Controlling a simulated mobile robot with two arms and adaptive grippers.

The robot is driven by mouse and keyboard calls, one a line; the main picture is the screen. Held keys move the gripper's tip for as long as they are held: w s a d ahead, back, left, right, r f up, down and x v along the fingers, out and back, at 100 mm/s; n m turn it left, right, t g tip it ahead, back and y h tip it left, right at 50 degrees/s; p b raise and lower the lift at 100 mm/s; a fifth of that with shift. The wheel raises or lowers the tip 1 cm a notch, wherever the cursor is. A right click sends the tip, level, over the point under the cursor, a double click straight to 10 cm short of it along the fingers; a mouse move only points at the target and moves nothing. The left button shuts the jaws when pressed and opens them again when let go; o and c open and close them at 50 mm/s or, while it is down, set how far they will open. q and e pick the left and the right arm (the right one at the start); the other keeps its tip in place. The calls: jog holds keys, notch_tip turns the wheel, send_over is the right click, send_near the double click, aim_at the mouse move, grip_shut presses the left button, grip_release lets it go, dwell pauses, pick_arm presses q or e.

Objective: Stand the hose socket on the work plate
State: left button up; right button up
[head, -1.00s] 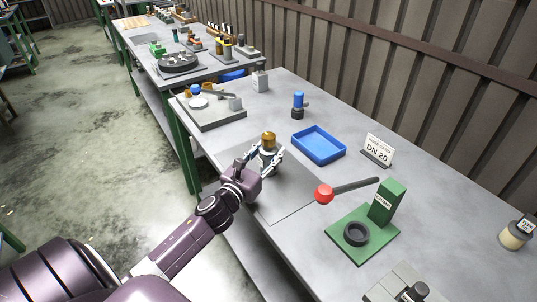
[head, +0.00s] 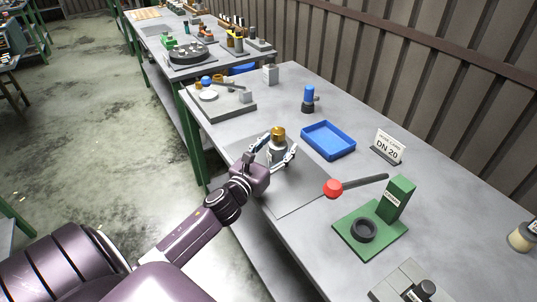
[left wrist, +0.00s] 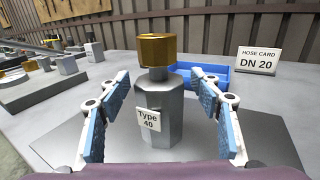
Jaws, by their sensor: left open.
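The hose socket (left wrist: 160,108), a grey faceted body with a brass top and a "Type 40" label, stands upright on the dark grey work plate (left wrist: 265,135) in the left wrist view. In the head view its brass top (head: 278,132) shows above my left gripper (head: 271,153). My left gripper is open, with its blue-padded fingers (left wrist: 160,115) to either side of the socket and gaps between pads and body. The work plate (head: 300,195) lies near the front edge of the table. My right gripper is not in view.
A blue tray (head: 328,140) and the "DN 20" hose card (head: 389,147) stand behind the plate. A green press with a red-knobbed lever (head: 333,189) stands to the right. A grey fixture board (head: 222,104) lies at the left, and a blue-topped part (head: 308,98) stands farther back.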

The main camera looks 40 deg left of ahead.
pick_arm(q)
jog(key=s, duration=0.3)
jog(key=s+b, duration=0.1)
jog(key=s, duration=0.6)
jog(key=shift+s+d+f+b, duration=0.15)
jog(key=shift+d+b, duration=0.2)
jog(key=shift+d, duration=0.05)
jog(key=shift+s+d, duration=0.1)
jog(key=shift+s, duration=0.7)
